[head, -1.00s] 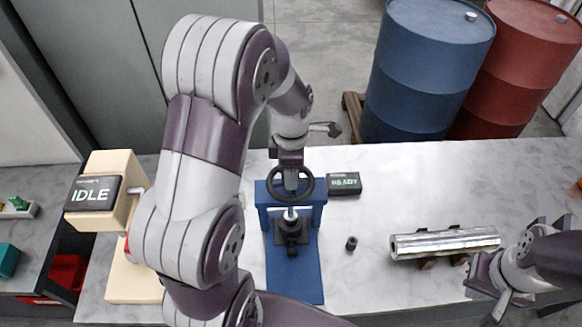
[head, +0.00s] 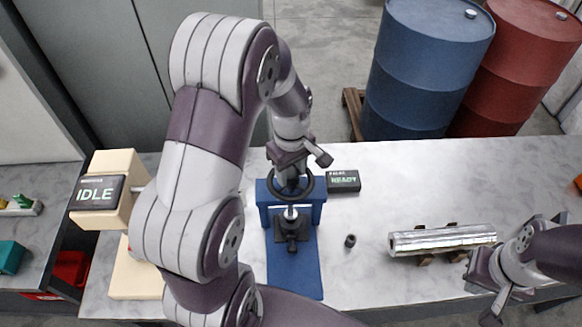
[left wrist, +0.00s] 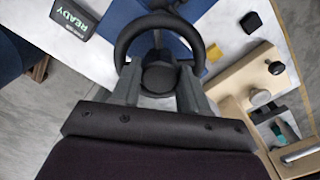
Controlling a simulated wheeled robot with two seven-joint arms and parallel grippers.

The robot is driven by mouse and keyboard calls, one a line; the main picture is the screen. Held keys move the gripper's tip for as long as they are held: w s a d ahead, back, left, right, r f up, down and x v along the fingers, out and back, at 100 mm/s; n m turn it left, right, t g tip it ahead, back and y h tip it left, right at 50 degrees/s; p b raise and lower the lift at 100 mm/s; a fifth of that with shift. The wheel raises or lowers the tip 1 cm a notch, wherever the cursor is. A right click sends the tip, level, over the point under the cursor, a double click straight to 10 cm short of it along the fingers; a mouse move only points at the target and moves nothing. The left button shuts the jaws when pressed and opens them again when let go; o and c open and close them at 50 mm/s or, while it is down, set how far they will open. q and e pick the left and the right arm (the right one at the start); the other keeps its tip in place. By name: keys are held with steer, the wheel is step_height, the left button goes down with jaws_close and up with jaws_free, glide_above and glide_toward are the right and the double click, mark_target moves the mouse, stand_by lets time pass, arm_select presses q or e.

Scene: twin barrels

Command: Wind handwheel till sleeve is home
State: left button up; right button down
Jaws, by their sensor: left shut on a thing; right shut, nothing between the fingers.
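The black handwheel (head: 291,186) sits on top of a blue press (head: 293,277). My left gripper (head: 287,176) is above it, and in the left wrist view its fingers (left wrist: 158,92) are shut on the wheel's dark hub, inside the rim (left wrist: 120,45). Below the wheel, a pale-tipped spindle (head: 290,214) meets a black block (head: 292,232) on the press bed. I cannot tell which part there is the sleeve. The display (head: 343,181) beside the press reads READY.
A small dark cylinder (head: 350,241) stands right of the press. A shiny metal bar (head: 442,240) lies on dark supports near my right gripper. A cream machine (head: 112,162) with an IDLE display (head: 97,193) stands left. Blue (head: 425,70) and red (head: 515,65) barrels stand behind the bench.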

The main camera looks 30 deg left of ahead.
arm_select(q)
steer(key=m+p, duration=0.1)
steer(key=m, duration=0.6)
steer(key=shift+r, duration=0.1)
steer(key=m, duration=0.4)
steer(key=shift+m+p, duration=0.3)
steer(key=shift+m, duration=1.3)
steer(key=shift+a, duration=0.1)
steer(key=o, duration=1.1)
steer(key=shift+c, duration=0.2)
